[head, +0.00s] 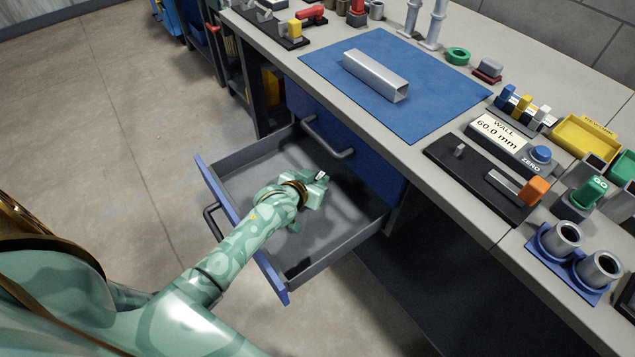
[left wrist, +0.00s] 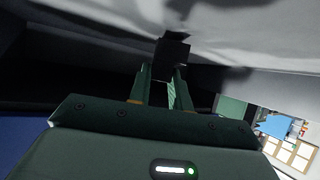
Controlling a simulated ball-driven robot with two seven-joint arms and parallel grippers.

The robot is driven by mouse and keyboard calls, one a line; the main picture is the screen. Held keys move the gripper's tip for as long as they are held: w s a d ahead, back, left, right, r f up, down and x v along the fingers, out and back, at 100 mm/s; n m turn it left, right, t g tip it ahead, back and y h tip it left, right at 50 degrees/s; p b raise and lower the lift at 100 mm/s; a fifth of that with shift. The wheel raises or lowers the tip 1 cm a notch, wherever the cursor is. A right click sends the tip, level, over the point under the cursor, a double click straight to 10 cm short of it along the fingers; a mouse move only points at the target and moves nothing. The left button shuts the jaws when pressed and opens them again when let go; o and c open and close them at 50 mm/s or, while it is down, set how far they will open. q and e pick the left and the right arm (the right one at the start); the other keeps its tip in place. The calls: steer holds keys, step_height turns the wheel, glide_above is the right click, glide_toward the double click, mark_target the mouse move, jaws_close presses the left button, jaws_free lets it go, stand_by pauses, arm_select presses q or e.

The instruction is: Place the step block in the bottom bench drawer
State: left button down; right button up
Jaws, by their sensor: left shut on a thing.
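The bottom bench drawer (head: 245,172) stands pulled out below the bench, with a blue front, grey walls and a bare grey floor. My left gripper (head: 320,182) is over the inside of the drawer, towards its bench side. In the left wrist view my left gripper (left wrist: 160,82) is shut on the step block (left wrist: 172,50), which looks dark and small against the pale drawer floor. In the head view the block is mostly hidden by the gripper. I cannot tell whether it touches the floor. My right gripper is not in view.
A closed blue drawer with a grey handle (head: 328,138) sits above the open one. On the bench are a blue mat (head: 430,112) with a metal channel (head: 375,76), a wall gauge (head: 497,134), a yellow bin (head: 582,140) and blue-based cups (head: 572,262). The drawer's left part is free.

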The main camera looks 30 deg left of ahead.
arm_select(q)
steer(key=shift+d+f, duration=0.1)
steer(key=shift+f, duration=0.5)
steer(key=shift+r, duration=0.3)
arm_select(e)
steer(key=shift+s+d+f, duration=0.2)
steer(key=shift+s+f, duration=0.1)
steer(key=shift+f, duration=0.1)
arm_select(q)
steer(key=shift+f, duration=0.15)
steer(key=c, duration=1.3)
jaws_free()
